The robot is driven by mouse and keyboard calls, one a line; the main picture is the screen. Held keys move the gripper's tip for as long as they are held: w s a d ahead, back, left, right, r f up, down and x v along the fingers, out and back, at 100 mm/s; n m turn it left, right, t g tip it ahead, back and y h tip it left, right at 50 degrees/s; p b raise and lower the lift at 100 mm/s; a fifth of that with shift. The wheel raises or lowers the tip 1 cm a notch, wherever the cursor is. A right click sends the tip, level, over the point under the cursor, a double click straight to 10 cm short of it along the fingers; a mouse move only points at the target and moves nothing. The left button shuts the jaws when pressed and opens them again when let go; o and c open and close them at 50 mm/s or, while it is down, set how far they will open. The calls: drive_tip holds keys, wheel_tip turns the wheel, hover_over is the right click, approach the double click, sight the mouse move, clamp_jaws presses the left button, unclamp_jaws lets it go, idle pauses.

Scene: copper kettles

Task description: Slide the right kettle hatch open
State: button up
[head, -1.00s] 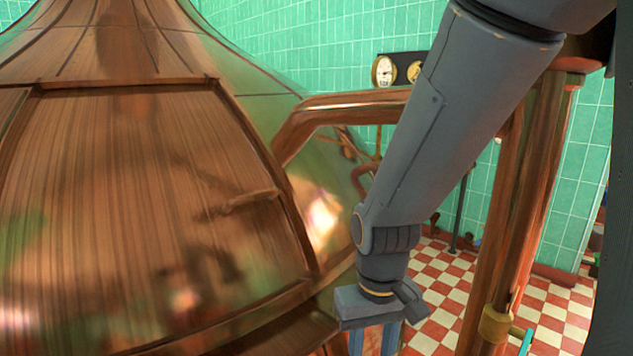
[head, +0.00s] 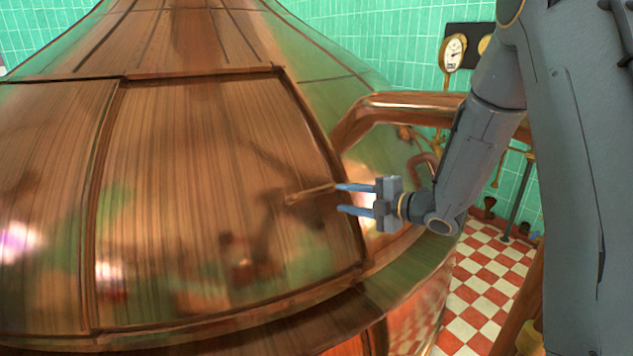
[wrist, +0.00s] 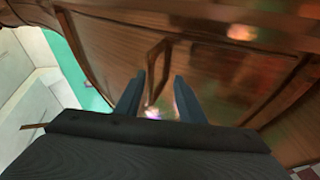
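The kettle hatch (head: 200,190) is a curved, wood-grained copper panel with a raised frame on the big copper kettle (head: 180,30); it looks shut. Its bar handle (head: 310,194) sits near the panel's right edge. My gripper (head: 340,198) is at the right of the handle, with two blue fingers pointing left. The fingers are apart and the upper tip is close to the handle's right end; I cannot tell if they touch. In the wrist view the handle (wrist: 157,72) stands ahead, between the open fingertips (wrist: 160,80) and nearer the left one.
A copper pipe (head: 400,103) runs out of the kettle behind my arm. A gauge (head: 453,52) hangs on the green tiled wall (head: 400,45). The kettle's rim (head: 250,320) juts out below the hatch.

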sight(320, 192)
drive_tip(key=w+a+p, duration=0.1)
drive_tip(key=a, duration=0.1)
drive_tip(key=a+n+y+p, duration=0.1)
drive_tip(key=a, duration=0.2)
drive_tip(key=w+a+n+g+y+p, duration=0.1)
drive_tip(key=a, duration=0.2)
drive_tip(key=shift+w+a+r, duration=0.1)
drive_tip(key=shift+w+r, duration=0.15)
drive_tip(key=shift+w, duration=0.05)
drive_tip(key=shift+c, duration=0.5)
clamp_jaws()
